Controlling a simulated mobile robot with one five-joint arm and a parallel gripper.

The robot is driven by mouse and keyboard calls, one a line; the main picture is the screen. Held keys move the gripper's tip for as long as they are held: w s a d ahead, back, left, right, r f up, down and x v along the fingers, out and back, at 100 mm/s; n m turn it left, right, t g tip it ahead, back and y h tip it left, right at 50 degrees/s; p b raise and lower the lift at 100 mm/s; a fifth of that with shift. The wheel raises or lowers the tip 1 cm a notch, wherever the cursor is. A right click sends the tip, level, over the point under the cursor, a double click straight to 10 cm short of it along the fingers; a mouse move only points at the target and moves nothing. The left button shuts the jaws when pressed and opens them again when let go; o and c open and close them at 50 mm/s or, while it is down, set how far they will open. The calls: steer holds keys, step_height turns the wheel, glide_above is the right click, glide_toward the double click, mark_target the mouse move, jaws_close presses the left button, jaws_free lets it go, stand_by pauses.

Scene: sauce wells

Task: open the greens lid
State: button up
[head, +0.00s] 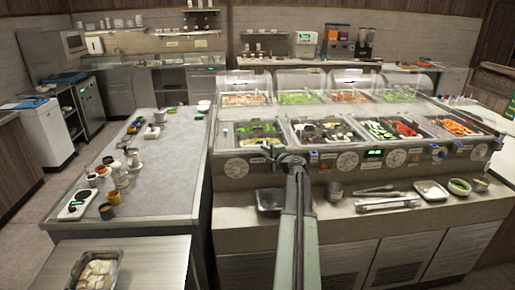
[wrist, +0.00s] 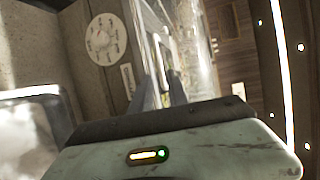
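Two wells hold green leafy food in the back row of the counter: one left of centre (head: 300,98) and one at the right (head: 396,96). The front-left well (head: 256,131) also shows some green under a clear cover. I cannot tell which one the greens lid belongs to. Clear curved covers (head: 300,80) stand behind the back row. My gripper (head: 272,152) is at the front edge of the front-left well. In the wrist view its two dark fingers (wrist: 163,92) stand apart, with a pale bar-like edge beyond them; contact is unclear.
The counter front carries round dials (head: 236,167), one also close in the wrist view (wrist: 100,40). A lower ledge holds a metal pan (head: 270,200), tongs (head: 388,204) and a tray (head: 431,190). A grey table (head: 170,160) with small jars stands left.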

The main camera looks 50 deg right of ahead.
mark_target(255, 146)
steer(key=b+x, duration=0.1)
steer(key=x, duration=0.7)
steer(key=shift+a, duration=0.2)
jaws_close()
stand_by(1.0)
